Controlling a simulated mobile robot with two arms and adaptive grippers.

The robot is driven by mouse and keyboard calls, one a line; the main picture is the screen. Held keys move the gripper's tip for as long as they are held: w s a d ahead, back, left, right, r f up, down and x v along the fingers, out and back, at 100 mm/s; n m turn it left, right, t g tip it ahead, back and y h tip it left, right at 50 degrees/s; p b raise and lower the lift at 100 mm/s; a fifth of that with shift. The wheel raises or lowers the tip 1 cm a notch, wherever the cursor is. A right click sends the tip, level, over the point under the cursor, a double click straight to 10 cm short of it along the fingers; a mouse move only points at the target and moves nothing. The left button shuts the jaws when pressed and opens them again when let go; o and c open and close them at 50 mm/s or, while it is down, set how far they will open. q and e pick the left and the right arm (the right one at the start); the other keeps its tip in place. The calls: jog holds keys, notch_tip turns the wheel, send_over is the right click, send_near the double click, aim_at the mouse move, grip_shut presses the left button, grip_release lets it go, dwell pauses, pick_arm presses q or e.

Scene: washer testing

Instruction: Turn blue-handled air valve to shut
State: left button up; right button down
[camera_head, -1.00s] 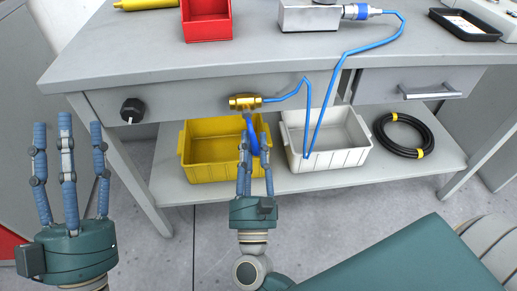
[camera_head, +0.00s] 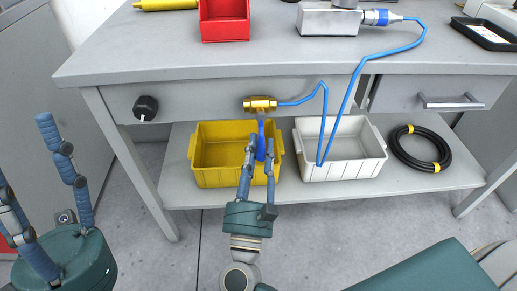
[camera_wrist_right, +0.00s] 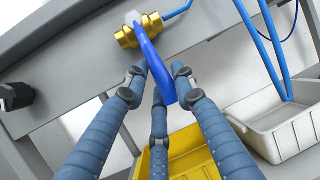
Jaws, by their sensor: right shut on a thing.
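The air valve has a brass body (camera_head: 260,104) on the front of the bench and a blue handle (camera_head: 261,141) that hangs down from it, across the line of the body. In the right wrist view, the brass body (camera_wrist_right: 140,30) is at the top and the blue handle (camera_wrist_right: 153,62) points toward me. My right gripper (camera_head: 261,152) is shut on the handle, with fingers on both sides of its lower part. My left gripper (camera_head: 28,165) is at the left edge with its fingers spread, empty and partly out of view.
A yellow bin (camera_head: 199,178) stands on the lower shelf behind my right fingers. A white bin (camera_head: 343,172) and a coiled black hose (camera_head: 420,164) are to its right. A black knob (camera_head: 146,108) sits left of the valve. A blue air line (camera_head: 325,110) runs from the valve.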

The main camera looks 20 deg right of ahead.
jog(key=c, duration=1.4)
grip_release()
jog(key=v, duration=1.2)
jog(key=shift+r, duration=0.1)
